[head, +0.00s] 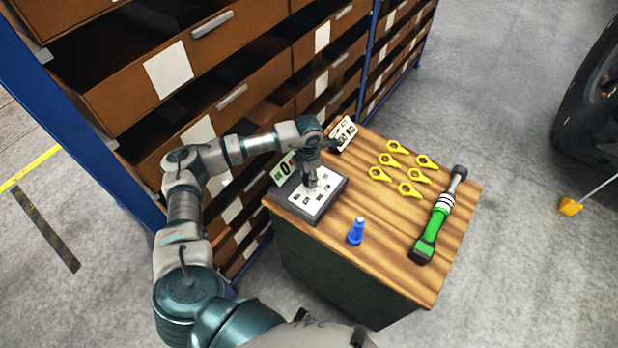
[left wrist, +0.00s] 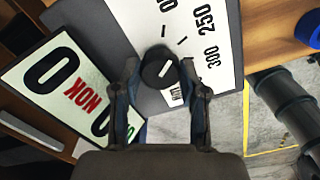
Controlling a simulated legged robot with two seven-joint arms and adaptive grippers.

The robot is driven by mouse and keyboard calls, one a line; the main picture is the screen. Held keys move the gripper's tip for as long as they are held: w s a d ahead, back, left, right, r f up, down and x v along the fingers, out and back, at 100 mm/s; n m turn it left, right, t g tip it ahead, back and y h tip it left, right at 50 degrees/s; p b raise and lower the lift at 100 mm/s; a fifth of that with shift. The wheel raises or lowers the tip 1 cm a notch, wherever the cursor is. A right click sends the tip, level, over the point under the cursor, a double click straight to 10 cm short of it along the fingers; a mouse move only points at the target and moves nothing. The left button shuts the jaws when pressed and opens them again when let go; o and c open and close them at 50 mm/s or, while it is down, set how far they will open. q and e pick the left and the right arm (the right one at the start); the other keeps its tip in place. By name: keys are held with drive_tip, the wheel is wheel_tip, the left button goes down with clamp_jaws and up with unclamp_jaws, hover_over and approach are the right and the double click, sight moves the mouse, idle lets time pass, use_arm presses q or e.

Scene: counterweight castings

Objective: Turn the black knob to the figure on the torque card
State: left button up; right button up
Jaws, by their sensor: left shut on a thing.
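The black knob (left wrist: 158,72) with a white pointer line sits on the white dial plate (left wrist: 200,45) of a grey tester box (head: 338,183). The figures 250 and 300 show beside it in the left wrist view; other figures are cut off or hidden. My left gripper (head: 310,182) reaches down onto the box; its fingers (left wrist: 163,90) stand either side of the knob, shut on it. A small display (head: 284,168) reads 0; it shows larger in the left wrist view (left wrist: 60,78) with OK and NOK. The white torque card (head: 344,132) leans at the back edge, its figure too small to read.
A wooden bench top (head: 390,245) carries several yellow ring-shaped parts (head: 409,189), a green torque wrench (head: 438,218) and a blue part (head: 356,232). Brown drawers (head: 235,100) in a blue rack stand close behind. A tyre (head: 590,100) is at far right.

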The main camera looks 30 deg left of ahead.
use_arm(q)
drive_tip(key=shift+s+f+m+b, duration=0.15)
drive_tip(key=shift+m+b, duration=0.1)
drive_tip(key=shift+m, duration=0.25)
drive_tip(key=shift+w+f+m+b, duration=0.15)
drive_tip(key=shift+m+b, duration=0.1)
drive_tip(key=shift+m, duration=0.25)
drive_tip(key=m+b, duration=0.2)
drive_tip(key=m, duration=0.1)
drive_tip(key=shift+m, duration=0.3)
drive_tip(key=m+b, duration=0.2)
drive_tip(key=m, duration=0.2)
drive_tip(key=shift+r+m, duration=0.1)
drive_tip(key=shift+m, duration=0.2)
drive_tip(key=shift+r+m+b, duration=0.1)
drive_tip(key=shift+m+b, duration=0.2)
drive_tip(key=shift+m, duration=0.3)
use_arm(e)
drive_tip(key=w+a+f, duration=0.1)
drive_tip(key=w, duration=0.6)
drive_tip(key=shift+w+a+f, duration=0.25)
drive_tip(key=shift+w+f, duration=0.05)
drive_tip(key=shift+w, duration=0.05)
use_arm(q)
drive_tip(key=o, duration=1)
drive_tip(key=shift+o, duration=0.7)
drive_tip(key=shift+a, duration=0.15)
use_arm(e)
drive_tip(key=shift+w+a, duration=0.1)
